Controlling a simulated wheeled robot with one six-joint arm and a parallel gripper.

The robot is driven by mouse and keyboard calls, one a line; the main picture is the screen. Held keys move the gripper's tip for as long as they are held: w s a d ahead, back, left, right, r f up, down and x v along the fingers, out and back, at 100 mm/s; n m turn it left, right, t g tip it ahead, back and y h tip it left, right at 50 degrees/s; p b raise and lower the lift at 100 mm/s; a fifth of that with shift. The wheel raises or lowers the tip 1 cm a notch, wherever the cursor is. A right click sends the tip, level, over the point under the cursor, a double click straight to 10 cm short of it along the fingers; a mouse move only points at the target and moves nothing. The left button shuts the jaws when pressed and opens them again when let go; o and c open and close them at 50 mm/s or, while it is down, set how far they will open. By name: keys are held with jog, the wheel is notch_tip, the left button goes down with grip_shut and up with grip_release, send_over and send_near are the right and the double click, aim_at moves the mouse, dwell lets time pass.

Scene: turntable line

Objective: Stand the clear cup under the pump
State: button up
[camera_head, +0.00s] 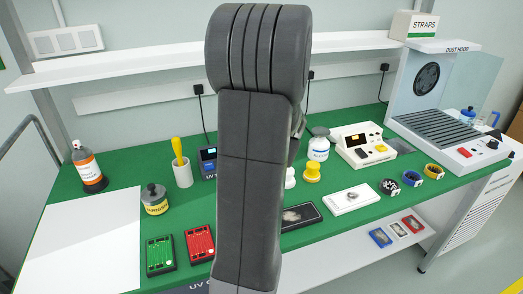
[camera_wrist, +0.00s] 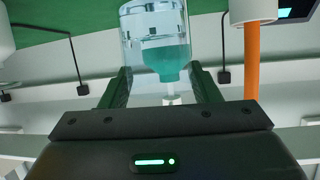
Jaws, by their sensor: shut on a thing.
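My gripper (camera_wrist: 163,88) shows in the wrist view, its two dark green fingers on either side of a clear, see-through body that I take as the clear cup (camera_wrist: 135,50). It is shut on this cup. Teal liquid (camera_wrist: 170,60) with a white stem shows in or through the clear body; I cannot tell if it belongs to a bottle behind. The wrist picture is upside down, with the green bench at the top. In the head view my own arm hides the gripper and the cup. I cannot make out the pump for certain in either view.
A white holder with a yellow handle (camera_head: 182,172), a lidded can (camera_head: 155,200) and an orange-labelled bottle (camera_head: 88,168) stand left of my arm. A white bottle (camera_head: 318,146), a console (camera_head: 361,146) and a dust hood (camera_head: 440,127) stand right. A shelf (camera_head: 345,42) runs above.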

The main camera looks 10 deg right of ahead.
jog(key=shift+f, duration=2.4)
jog(key=shift+f+b, duration=0.15)
jog(key=shift+b, duration=0.4)
jog(key=o, duration=1.1)
jog(key=shift+s+r+p, duration=0.15)
jog(key=shift+r+p, duration=0.1)
jog(key=shift+p, duration=0.05)
jog(key=b+v, duration=0.1)
jog(key=v, duration=1)
jog(key=shift+s, duration=0.35)
